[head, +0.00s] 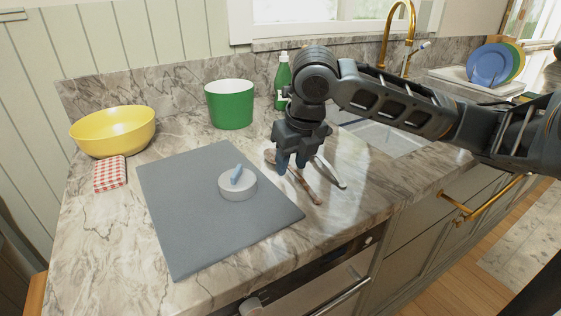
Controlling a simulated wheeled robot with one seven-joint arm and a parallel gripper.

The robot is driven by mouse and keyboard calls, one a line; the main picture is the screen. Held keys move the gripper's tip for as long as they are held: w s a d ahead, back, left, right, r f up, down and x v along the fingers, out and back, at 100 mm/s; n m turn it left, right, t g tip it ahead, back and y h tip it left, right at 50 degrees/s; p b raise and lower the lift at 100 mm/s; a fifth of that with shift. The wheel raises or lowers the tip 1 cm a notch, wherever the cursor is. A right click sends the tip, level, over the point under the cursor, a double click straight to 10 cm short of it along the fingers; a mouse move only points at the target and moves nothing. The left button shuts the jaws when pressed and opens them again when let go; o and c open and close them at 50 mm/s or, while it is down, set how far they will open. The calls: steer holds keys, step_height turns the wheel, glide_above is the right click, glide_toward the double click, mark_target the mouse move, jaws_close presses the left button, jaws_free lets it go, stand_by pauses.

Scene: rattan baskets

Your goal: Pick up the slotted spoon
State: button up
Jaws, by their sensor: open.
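Two long utensils lie on the marble counter under and beside my gripper. One is a brown, wood-coloured utensil (307,187) whose far part passes behind the fingers. The other is a pale, silvery curved utensil (333,175) just to its right. The slots of a slotted spoon do not show on either, so I cannot tell which one it is. My gripper (292,166) points down with its blue-tipped fingers apart, over or just in front of the brown utensil. It holds nothing that I can see. Whether the fingertips touch the utensil is unclear.
A grey mat (185,235) left of the gripper bears a round whitish block (238,190) with a blue piece on top. A green pot (230,105), green bottle (283,78), yellow bowl (113,132) and checked cloth (110,175) stand around. The sink (385,135) lies behind my arm.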

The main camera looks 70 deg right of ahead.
steer(key=shift+w+f, duration=0.1)
steer(key=shift+f, duration=0.2)
jaws_close()
